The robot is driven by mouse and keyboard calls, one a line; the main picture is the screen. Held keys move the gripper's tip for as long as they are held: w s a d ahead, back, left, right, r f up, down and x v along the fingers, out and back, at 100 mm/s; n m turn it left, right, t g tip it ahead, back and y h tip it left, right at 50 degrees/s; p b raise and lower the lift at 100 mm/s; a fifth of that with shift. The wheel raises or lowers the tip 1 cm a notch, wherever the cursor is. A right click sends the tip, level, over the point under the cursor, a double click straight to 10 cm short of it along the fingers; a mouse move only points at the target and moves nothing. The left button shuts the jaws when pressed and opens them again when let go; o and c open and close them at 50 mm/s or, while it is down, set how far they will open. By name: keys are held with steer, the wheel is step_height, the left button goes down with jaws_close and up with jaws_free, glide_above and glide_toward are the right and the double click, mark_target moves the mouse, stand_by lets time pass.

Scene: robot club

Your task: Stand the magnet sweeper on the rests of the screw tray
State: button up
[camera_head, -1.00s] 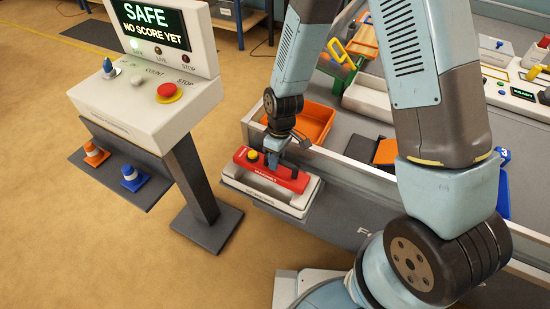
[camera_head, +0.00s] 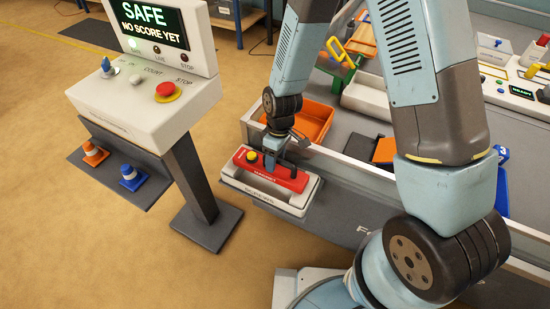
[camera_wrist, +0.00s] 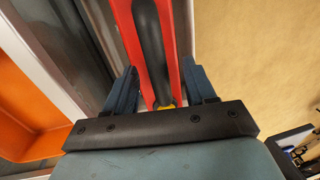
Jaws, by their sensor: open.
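The red magnet sweeper (camera_head: 290,181), with a black handle and a yellow knob, lies lengthwise over the pale screw tray (camera_head: 262,196). Its seating on the rests is too small to tell. The tray is at the outer side of the low bench wall. My gripper (camera_head: 276,153) is low over the sweeper, at its handle. In the wrist view my gripper (camera_wrist: 160,90) is open, with one blue finger on each side of the black handle (camera_wrist: 150,45) and a visible gap to each. The lower part of the handle is hidden by the gripper body.
A scoreboard console (camera_head: 150,100) on a dark post stands left of the tray. An orange bin (camera_head: 312,122) is just behind my gripper, inside the bench wall. The floor in front is clear.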

step_height(320, 180, up, 14)
steer(key=w+d, duration=0.1)
steer(key=w, duration=0.1)
steer(key=shift+f, duration=0.15)
stand_by(0.5)
steer(key=d+r+m+t, duration=0.4)
steer(key=d+r+m, duration=0.2)
steer(key=d+r, duration=1)
steer(key=s+d+r+m+t, duration=0.3)
steer(key=s+d+r+m, duration=0.4)
steer(key=s+d+r, duration=0.4)
steer(key=shift+s+d+r+h, duration=0.3)
steer(key=shift+s+r+h, duration=0.1)
steer(key=shift+s+r, duration=0.25)
steer(key=shift+w, duration=0.1)
stand_by(0.3)
